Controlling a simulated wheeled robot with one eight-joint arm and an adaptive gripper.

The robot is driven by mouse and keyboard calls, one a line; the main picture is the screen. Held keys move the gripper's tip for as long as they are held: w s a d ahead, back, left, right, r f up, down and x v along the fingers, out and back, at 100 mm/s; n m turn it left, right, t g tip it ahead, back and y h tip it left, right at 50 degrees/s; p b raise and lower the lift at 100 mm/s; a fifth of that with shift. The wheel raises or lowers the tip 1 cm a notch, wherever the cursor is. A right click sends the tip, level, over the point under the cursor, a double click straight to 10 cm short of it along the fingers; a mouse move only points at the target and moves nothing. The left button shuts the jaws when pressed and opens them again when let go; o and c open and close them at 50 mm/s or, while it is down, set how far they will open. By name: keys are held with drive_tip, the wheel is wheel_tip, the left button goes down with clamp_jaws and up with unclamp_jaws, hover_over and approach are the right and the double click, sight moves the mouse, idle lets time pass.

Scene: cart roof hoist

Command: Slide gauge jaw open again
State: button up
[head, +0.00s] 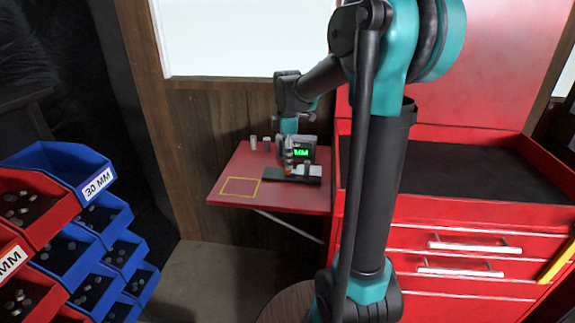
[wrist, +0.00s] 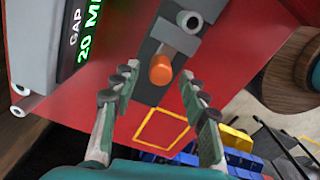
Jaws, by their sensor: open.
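The gauge has a dark base (head: 305,178) on the red shelf, with a grey jaw block (wrist: 182,38) and an orange knob (wrist: 161,70) in the wrist view. Its display (head: 301,152) shows green text; in the wrist view the display (wrist: 85,35) reads "GAP" and 20, with the rest cut off. A grey hollow cylinder (wrist: 190,20) stands at the gauge beyond the knob; I cannot tell whether the jaw touches it. My gripper (wrist: 158,76) is open, its fingertips to either side of the orange knob, with visible gaps. In the head view my gripper (head: 288,160) is over the gauge.
A yellow square outline (head: 241,187) marks a bare part of the red shelf (head: 222,193). Two small pale cylinders (head: 259,144) stand at the shelf's back. Blue and red bins (head: 95,215) holding small parts are at left. A red drawer cabinet (head: 460,235) stands at right.

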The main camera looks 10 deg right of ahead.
drive_tip(key=shift+f, duration=1.4)
clamp_jaws()
drive_tip(key=shift+a, duration=0.1)
